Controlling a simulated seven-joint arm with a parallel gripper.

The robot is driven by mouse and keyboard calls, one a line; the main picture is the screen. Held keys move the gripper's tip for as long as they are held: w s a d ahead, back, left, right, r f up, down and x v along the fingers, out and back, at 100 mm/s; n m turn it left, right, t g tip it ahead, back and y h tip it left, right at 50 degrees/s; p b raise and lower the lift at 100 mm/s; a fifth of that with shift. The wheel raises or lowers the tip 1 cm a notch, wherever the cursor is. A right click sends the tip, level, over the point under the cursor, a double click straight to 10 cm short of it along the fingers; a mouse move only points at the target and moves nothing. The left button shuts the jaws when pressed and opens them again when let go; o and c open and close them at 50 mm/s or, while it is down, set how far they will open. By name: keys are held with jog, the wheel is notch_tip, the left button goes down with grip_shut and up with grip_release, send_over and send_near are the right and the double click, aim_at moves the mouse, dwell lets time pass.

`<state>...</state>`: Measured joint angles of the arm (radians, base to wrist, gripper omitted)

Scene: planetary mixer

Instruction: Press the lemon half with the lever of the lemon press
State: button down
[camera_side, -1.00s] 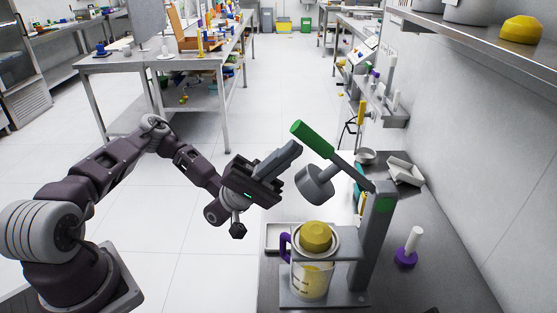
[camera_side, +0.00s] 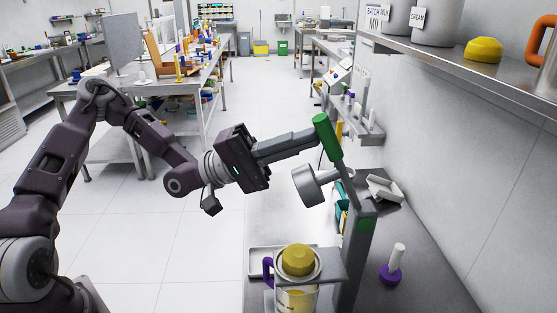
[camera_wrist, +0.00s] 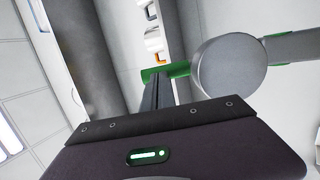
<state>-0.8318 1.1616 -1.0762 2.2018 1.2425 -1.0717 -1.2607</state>
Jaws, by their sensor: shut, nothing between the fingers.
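The lemon press (camera_side: 358,245) stands on the steel counter with its lever raised. The lever's green handle (camera_side: 327,137) points up, and the round grey press head (camera_side: 308,185) hangs tilted, well above the lemon half. The yellow lemon half (camera_side: 297,260) sits on the strainer over a clear jug with a purple handle. My gripper (camera_side: 317,140) is shut and empty. Its fingertips are at the left side of the green handle; whether they touch it is unclear. In the wrist view the green handle (camera_wrist: 180,69) lies across beyond the fingers, and the press head (camera_wrist: 230,66) is at right.
A white upright peg on a purple base (camera_side: 392,267) stands on the counter right of the press. A wall shelf (camera_side: 445,45) with grey containers and a yellow item is at upper right. Open floor is at left.

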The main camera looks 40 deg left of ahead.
aim_at(328, 126)
jog(key=w+d+r+y, duration=0.1)
jog(key=w+d+r+g+y, duration=0.1)
jog(key=w+d, duration=0.1)
jog(key=shift+r+n, duration=0.3)
jog(key=w+x, duration=0.1)
jog(key=x, duration=0.6)
jog(key=shift+w+a, duration=0.15)
jog(key=shift+a, duration=0.15)
jog(key=shift+r, duration=0.2)
